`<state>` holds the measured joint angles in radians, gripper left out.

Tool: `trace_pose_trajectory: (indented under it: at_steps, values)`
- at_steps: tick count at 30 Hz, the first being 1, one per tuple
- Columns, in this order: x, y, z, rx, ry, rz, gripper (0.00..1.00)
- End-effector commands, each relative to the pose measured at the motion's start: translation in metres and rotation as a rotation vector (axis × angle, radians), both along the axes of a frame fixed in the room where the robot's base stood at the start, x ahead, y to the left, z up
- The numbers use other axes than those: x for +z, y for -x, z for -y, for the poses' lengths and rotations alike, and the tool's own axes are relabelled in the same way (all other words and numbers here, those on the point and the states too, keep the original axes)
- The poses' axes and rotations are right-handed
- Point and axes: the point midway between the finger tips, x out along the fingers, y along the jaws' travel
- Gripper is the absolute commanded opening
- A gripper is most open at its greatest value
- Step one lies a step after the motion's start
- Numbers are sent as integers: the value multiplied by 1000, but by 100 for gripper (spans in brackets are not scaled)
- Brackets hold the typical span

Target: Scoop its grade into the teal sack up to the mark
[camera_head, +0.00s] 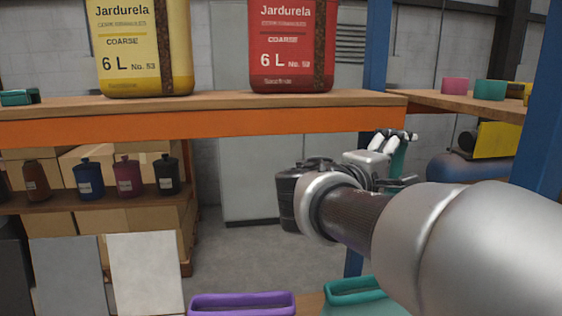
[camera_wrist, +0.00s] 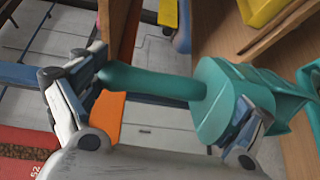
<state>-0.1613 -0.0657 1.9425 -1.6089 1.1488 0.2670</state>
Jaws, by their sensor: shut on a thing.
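My gripper (camera_head: 388,150) is raised beside the blue rack post. It is shut on a teal scoop (camera_head: 401,153). In the wrist view the scoop (camera_wrist: 150,82) shows its rounded handle reaching across between the fingers, with its wider part at the right finger. Whether the scoop holds any grain cannot be seen. The teal sack (camera_head: 365,294) stands open at the bottom of the head view, below my arm. Only its rim and upper part show; its mark and fill level are hidden. A yellow bin (camera_head: 142,50) and a red bin (camera_head: 290,45), both labelled COARSE, stand on the shelf.
A purple sack (camera_head: 242,303) stands left of the teal one. The orange-edged shelf (camera_head: 200,126) spans above the sacks. Pink (camera_head: 455,85) and teal (camera_head: 490,90) containers sit on the right shelf. The blue post (camera_head: 376,60) is close to my gripper.

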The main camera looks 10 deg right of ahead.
Motion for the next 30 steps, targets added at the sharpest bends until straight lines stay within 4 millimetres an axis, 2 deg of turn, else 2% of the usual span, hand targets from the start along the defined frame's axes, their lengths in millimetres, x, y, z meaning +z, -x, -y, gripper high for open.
trace_pose_trajectory:
  at_steps: [7,30]
  values:
    - [16,0,0,-1,-85,-52,26]
    - [35,0,1,-2,-398,-250,26]
